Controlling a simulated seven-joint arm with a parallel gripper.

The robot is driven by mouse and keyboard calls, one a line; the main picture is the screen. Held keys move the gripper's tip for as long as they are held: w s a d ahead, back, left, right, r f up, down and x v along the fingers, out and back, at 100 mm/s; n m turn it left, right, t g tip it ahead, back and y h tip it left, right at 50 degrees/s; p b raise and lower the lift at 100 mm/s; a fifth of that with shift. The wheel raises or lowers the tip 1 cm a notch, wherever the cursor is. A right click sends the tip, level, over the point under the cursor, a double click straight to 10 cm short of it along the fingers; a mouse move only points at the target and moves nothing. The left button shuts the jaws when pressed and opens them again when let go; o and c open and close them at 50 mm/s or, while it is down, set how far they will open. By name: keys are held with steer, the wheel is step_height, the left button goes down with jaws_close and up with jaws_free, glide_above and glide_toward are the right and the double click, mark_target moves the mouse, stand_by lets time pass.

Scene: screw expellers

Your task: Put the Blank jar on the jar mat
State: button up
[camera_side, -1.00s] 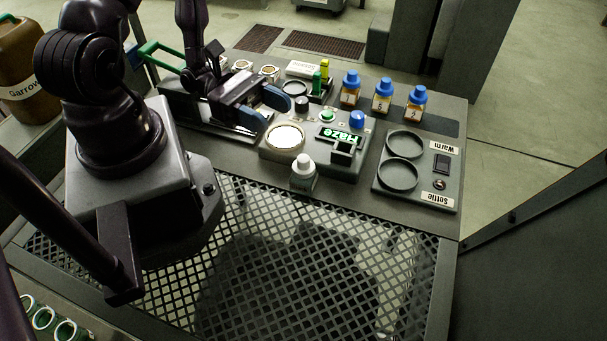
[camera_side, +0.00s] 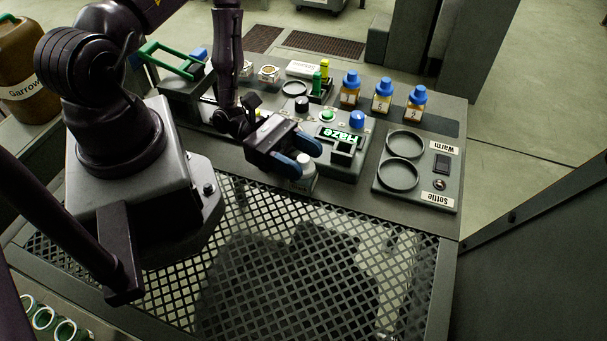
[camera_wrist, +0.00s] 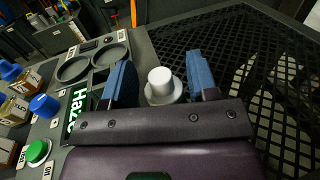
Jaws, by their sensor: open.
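A white-capped jar (camera_side: 306,183), which I take for the Blank jar, stands on the bench at the front edge of the Haze device; its label is not readable. In the wrist view, the white cap (camera_wrist: 161,80) lies between the two blue fingers of my gripper (camera_wrist: 159,65), with a gap on each side. The fingers are open and hold nothing. A dark strip (camera_side: 441,125) under several blue-capped jars (camera_side: 382,97) at the back right may be the jar mat; no label confirms it.
The Haze device (camera_side: 345,140) with its blue knob (camera_side: 357,118) is right behind the jar. A panel with two round recesses (camera_side: 402,176) and Warm and Settle labels lies to the right. A mesh grate (camera_side: 290,270) fills the front.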

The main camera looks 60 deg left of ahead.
steer(key=shift+w+d, duration=0.2)
steer(key=shift+d, duration=0.15)
steer(key=shift+c, duration=0.4)
jaws_close()
steer(key=shift+r, duration=0.1)
